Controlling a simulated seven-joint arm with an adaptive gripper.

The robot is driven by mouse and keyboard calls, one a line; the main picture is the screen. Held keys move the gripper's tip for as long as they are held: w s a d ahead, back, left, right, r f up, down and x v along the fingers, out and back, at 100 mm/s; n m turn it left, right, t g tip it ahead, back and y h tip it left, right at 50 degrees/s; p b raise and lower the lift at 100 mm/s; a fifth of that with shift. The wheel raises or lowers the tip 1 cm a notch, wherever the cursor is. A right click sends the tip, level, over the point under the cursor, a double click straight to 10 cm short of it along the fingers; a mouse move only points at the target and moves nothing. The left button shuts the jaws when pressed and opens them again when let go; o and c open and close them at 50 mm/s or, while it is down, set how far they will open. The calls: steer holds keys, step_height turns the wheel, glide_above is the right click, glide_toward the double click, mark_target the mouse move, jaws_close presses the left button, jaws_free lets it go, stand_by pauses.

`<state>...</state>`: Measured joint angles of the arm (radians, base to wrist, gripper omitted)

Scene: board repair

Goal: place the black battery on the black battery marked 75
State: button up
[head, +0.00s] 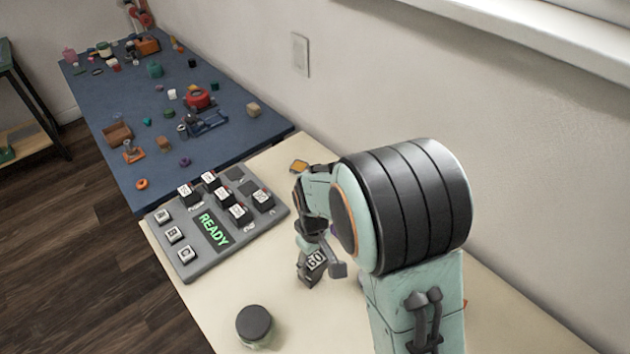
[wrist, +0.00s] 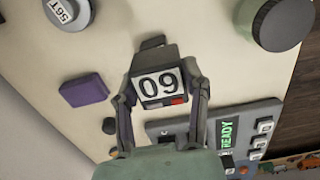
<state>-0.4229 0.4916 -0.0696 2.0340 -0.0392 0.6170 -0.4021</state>
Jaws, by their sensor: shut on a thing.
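My gripper (head: 318,262) is shut on a black battery with a white label reading 60 (head: 313,266). It holds the battery over the cream table, right of the grey board (head: 232,242). In the wrist view, the battery (wrist: 158,62) sits between the two fingers (wrist: 162,92), its label upside down, with a red patch beside the digits. The board carries several black blocks with white labels, such as one at its back (head: 208,179) and one at its right (head: 263,199). Their small numbers are too small to read, so I cannot tell which is marked 75.
The board's green display (head: 213,229) reads READY. A dark-lidded jar (head: 254,323) stands at the table's front. A blue table (head: 150,100) with scattered items lies beyond.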

mark_target(310, 258)
steer(key=w+f, duration=0.2)
steer(key=f, duration=0.1)
steer(key=shift+w+a, duration=0.15)
steer(key=shift+a, duration=0.25)
steer(key=shift+w+f, duration=0.2)
steer(key=shift+f, duration=1.5)
steer(key=shift+f, duration=0.15)
steer(key=o, duration=1.2)
step_height(310, 258, up, 12)
steer(key=shift+r, duration=0.25)
